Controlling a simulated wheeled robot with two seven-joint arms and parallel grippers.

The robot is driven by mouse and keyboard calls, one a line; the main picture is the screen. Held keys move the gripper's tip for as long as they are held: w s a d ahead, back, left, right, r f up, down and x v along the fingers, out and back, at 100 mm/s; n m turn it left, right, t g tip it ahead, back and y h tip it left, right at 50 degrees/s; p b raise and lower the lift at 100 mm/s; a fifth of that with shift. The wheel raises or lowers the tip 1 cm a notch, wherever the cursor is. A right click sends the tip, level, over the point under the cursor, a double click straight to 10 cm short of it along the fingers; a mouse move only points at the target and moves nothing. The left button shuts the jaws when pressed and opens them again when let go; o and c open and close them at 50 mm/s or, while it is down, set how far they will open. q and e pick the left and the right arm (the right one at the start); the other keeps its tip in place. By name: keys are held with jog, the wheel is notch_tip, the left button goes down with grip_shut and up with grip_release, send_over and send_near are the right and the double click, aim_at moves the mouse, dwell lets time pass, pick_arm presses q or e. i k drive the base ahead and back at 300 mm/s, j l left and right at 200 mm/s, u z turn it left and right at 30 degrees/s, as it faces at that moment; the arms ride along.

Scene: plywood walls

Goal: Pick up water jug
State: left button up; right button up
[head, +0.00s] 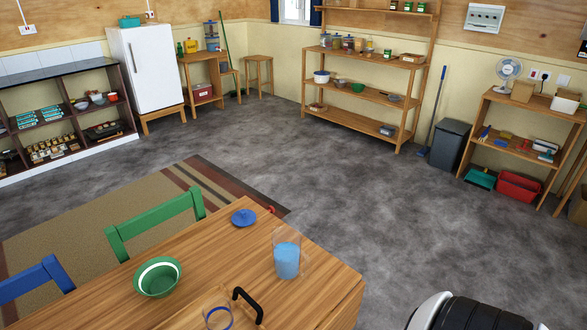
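A clear container with blue liquid (287,262), which looks like the water jug, stands upright on the wooden table (325,290), near its right side. A round blue lid-like disc (243,217) with a knob lies apart from it, near the table's far edge. A small red piece shows at the edge beside the disc. Neither of my grippers shows in the head view. Nothing is seen touching the container.
A green bowl (158,278) sits on the table's left part. A clear cup with a blue band (217,318) and a black handle (248,305) are at the near edge. Green (155,222) and blue (38,279) chairs line the left side. Open grey floor (390,215) lies right.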

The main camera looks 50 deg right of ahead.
aim_at(287, 253)
jog(key=z, duration=1.4)
